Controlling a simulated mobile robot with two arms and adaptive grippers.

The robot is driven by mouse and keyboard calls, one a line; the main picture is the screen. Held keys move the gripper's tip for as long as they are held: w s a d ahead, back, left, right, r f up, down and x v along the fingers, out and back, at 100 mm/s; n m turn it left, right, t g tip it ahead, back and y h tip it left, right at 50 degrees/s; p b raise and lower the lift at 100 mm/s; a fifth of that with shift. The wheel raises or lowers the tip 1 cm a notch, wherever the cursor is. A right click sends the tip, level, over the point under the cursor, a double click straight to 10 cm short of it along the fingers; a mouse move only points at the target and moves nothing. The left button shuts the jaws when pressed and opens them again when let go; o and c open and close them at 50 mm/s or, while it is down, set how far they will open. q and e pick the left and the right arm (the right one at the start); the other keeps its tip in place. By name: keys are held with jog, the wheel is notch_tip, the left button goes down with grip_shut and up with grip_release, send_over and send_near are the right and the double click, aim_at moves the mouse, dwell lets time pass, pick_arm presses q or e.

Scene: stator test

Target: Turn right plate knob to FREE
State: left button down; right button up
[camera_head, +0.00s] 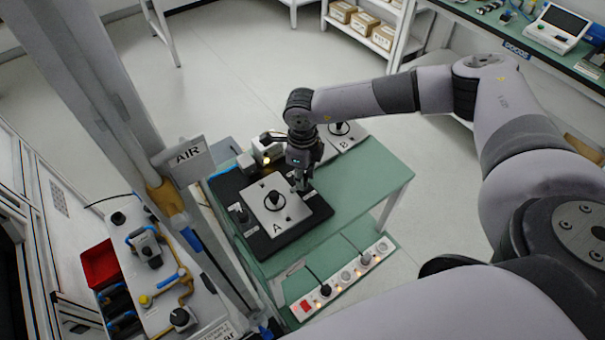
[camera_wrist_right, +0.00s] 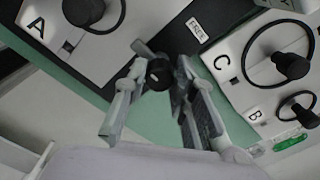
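In the right wrist view, a small dark round knob (camera_wrist_right: 158,73) sits between the two fingertips of this gripper (camera_wrist_right: 160,75). The fingers are apart by about the knob's width; whether they press on it is not clear. A grey piece beside the knob is partly hidden by the fingers. A small label (camera_wrist_right: 198,31), seemingly reading FREE upside down, lies just beyond the knob. In the head view the gripper hides the knob. My left gripper is not in view.
Plate A carries a larger black knob (camera_head: 275,201) at its middle. Plate B (camera_head: 347,139) stands behind, and a plate marked C (camera_wrist_right: 245,90) shows in the wrist view. The green table (camera_head: 375,180) is bare to the right. A power strip (camera_head: 345,272) lies in front.

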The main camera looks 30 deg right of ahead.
grip_shut()
jog(key=shift+m, duration=0.4)
jog(key=m+b, duration=0.1)
jog(key=m, duration=0.1)
jog(key=shift+f+m+b, duration=0.1)
jog(key=shift+m+b, duration=0.2)
jog(key=shift+m, duration=0.1)
jog(key=m+b, duration=0.1)
jog(key=m, duration=0.3)
jog(key=shift+m+b, duration=0.3)
jog(key=shift+b, duration=0.1)
jog(key=m+b, duration=0.1)
jog(key=m, duration=0.3)
jog(key=shift+d, duration=0.1)
jog(key=m+b, duration=0.1)
jog(key=m, duration=0.3)
jog(key=shift+m, duration=0.3)
jog(key=shift+w+r, duration=0.1)
jog(key=shift+r, duration=0.1)
